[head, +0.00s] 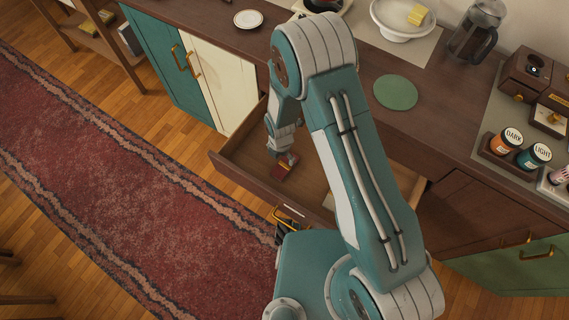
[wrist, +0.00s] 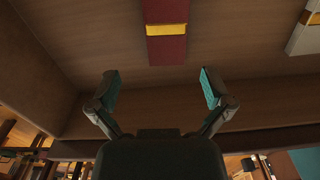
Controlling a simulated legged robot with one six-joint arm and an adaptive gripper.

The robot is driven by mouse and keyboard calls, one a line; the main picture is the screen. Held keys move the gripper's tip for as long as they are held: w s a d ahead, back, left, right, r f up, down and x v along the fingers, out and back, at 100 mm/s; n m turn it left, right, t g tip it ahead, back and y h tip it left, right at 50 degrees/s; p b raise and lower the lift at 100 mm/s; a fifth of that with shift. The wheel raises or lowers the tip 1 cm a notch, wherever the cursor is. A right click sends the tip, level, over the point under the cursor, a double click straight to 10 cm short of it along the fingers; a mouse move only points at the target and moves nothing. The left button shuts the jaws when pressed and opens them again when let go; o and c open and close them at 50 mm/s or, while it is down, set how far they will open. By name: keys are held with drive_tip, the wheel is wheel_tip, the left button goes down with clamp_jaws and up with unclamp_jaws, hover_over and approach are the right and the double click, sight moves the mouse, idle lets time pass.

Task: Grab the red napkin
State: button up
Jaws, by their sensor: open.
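The red napkin (wrist: 167,48) lies folded on the floor of an open wooden drawer (head: 240,172), with a yellow band across it.
A pale folded item with a yellow band (wrist: 304,36) lies in the drawer to the right. The drawer's walls surround the napkin. The counter above holds a plate (head: 248,19), a green mat (head: 396,92) and dark and light canisters (head: 533,157). A red rug (head: 80,180) covers the floor at left.

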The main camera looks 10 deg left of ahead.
sight(284, 166)
drive_tip(key=shift+f, duration=0.7)
drive_tip(key=shift+d+f, duration=0.4)
drive_tip(key=shift+f, duration=0.05)
drive_tip(key=f, duration=0.4)
drive_tip(key=shift+d+f, duration=0.15)
drive_tip(key=shift+d, duration=0.05)
drive_tip(key=shift+a+f, duration=0.3)
drive_tip(key=shift+a, duration=0.05)
drive_tip(key=shift+d, duration=0.3)
drive_tip(key=c, duration=0.9)
